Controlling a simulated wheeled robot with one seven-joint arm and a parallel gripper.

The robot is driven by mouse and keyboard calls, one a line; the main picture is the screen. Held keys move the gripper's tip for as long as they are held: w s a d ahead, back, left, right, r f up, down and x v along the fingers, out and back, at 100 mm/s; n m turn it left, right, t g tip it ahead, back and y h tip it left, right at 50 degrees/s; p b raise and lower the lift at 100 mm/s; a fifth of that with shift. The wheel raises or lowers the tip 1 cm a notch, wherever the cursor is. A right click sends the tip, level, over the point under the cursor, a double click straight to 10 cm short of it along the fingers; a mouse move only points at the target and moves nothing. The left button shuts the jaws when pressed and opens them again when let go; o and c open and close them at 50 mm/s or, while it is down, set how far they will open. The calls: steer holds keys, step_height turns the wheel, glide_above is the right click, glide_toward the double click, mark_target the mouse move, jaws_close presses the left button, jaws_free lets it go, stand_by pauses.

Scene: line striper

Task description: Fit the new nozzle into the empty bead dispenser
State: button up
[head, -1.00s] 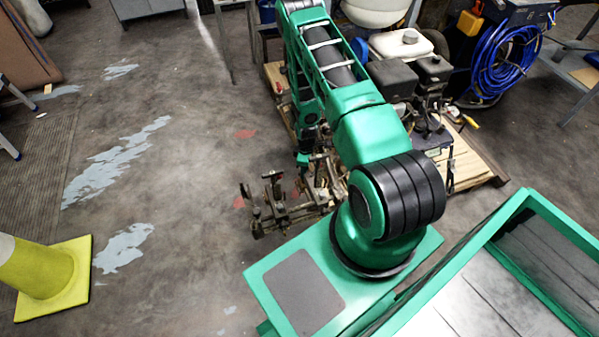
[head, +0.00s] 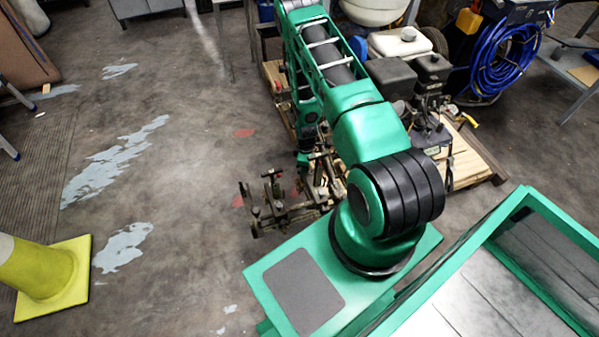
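The line striper (head: 398,78) stands on a wooden pallet, with an engine and a white tank. Its dark metal bracket assembly (head: 272,208) reaches out to the left over the floor. I cannot make out the empty bead dispenser or the new nozzle among these small parts. My green arm reaches away over the striper's left side and bends down. My gripper (head: 304,160) is at its lower end, close above or beside the bracket assembly. Its fingers are too small and dark to show whether they are open or hold anything.
A coiled blue hose (head: 503,62) hangs at the striper's upper right. The wooden pallet (head: 474,160) sticks out at the right. A yellow cone (head: 42,275) stands at the lower left. The floor between the cone and the striper is clear, with worn pale paint patches.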

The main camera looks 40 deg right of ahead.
steer(key=shift+f, duration=1.5)
stand_by(6.5)
